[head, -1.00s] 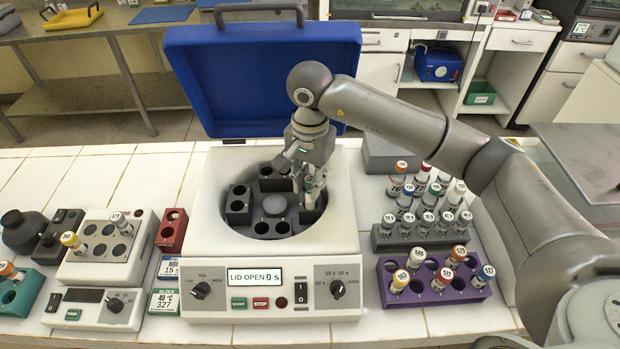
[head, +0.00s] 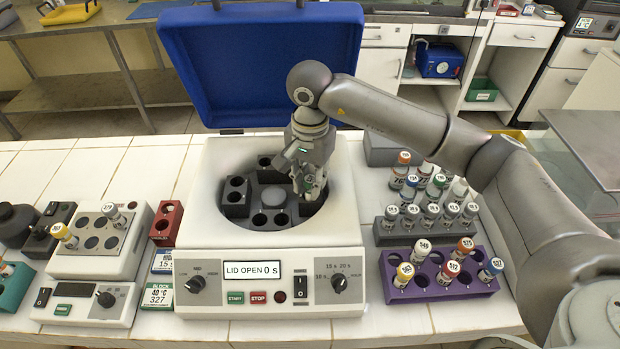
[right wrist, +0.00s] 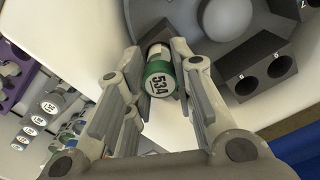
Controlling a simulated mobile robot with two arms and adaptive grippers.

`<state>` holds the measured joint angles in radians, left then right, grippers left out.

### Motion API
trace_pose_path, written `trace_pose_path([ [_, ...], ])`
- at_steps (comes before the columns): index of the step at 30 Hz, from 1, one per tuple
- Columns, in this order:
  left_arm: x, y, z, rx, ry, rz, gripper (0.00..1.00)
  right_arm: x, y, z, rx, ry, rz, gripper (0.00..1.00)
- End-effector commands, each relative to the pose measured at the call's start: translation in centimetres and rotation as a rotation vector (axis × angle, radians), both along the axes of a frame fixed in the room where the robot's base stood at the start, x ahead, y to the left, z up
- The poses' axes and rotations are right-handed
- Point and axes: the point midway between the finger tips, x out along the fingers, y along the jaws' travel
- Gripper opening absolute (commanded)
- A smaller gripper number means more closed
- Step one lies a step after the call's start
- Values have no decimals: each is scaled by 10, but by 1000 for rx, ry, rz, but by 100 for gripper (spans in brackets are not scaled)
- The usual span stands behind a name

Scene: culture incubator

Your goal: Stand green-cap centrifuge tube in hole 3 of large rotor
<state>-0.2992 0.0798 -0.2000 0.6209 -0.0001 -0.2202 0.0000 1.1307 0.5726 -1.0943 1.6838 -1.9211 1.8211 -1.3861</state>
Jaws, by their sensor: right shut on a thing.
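The green-cap centrifuge tube (right wrist: 161,77), its cap marked 534, is between the fingers of my right gripper (right wrist: 159,88) in the right wrist view. In the head view my right gripper (head: 308,181) points down over the right side of the open centrifuge bowl and hides much of the tube. The large rotor has a round hub (head: 271,198) with dark two-hole blocks around it; one block (right wrist: 262,68) shows two empty holes in the wrist view. My left gripper is out of view.
The blue lid (head: 265,65) stands open behind the bowl. A grey rack (head: 428,232) and a purple rack (head: 440,288) with capped tubes stand at right. A heating block (head: 97,262) and a red rack (head: 166,222) stand at left.

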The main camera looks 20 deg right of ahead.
Motion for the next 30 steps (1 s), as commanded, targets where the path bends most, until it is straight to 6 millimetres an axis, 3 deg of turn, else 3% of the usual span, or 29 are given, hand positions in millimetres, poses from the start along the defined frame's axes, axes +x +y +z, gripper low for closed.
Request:
trace_pose_path([
  [12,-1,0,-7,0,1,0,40,1,0,-6,1,-2,0,4],
  [13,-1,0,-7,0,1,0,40,1,0,-6,1,-2,0,25],
  [18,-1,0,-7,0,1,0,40,0,0,-6,1,-1,0,46],
  [25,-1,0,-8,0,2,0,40,0,0,-7,0,0,0,48],
  [30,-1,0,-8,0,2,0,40,0,0,-7,-1,1,0,62],
])
